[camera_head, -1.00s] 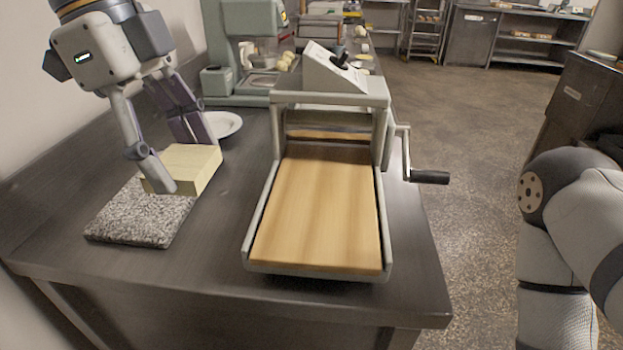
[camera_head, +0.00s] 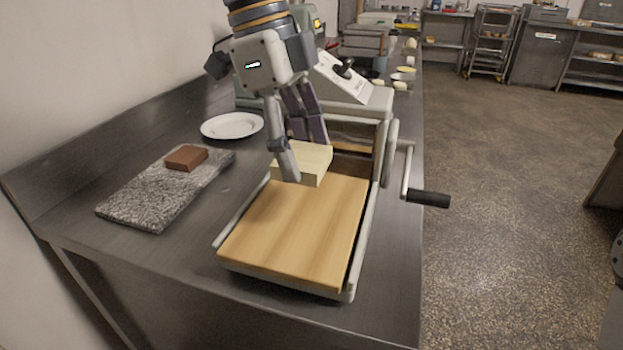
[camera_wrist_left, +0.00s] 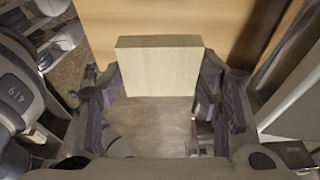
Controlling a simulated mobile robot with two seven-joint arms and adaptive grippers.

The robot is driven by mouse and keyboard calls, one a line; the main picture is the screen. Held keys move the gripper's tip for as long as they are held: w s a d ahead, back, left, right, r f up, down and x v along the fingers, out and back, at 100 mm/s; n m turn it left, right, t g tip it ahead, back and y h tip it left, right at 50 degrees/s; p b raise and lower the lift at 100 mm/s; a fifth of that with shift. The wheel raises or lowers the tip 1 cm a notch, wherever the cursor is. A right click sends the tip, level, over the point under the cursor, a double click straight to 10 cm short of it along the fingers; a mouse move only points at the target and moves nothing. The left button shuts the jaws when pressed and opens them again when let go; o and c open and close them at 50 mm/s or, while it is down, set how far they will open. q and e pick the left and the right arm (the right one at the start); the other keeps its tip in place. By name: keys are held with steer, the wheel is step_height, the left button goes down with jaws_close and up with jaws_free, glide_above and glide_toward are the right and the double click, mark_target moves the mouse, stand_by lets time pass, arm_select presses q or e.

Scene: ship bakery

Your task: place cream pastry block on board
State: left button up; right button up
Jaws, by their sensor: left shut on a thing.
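The cream pastry block (camera_head: 312,160) is held in my left gripper (camera_head: 300,155), which is shut on it. The block is over the far left part of the wooden board (camera_head: 300,225) of the hand-cranked machine. I cannot tell from the head view whether the block touches the board. In the left wrist view the block (camera_wrist_left: 160,68) sits between the two fingers (camera_wrist_left: 160,100), with the board (camera_wrist_left: 150,18) behind it. My right gripper is not in view.
A speckled stone slab (camera_head: 150,200) with a brown block (camera_head: 186,158) on it lies to the left. A white plate (camera_head: 232,126) stands behind. The machine's crank (camera_head: 428,198) sticks out on the right. The near part of the board is clear.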

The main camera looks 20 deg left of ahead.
mark_target(303, 149)
arm_select(q)
steer(key=w+f, duration=0.1)
steer(key=f, duration=0.1)
steer(key=w+f, duration=0.1)
steer(key=shift+w+f, duration=0.4)
steer(key=f, duration=0.3)
steer(key=shift+w+f, duration=0.2)
steer(key=o, duration=1.3)
steer(key=shift+f, duration=0.15)
steer(key=v, duration=1.2)
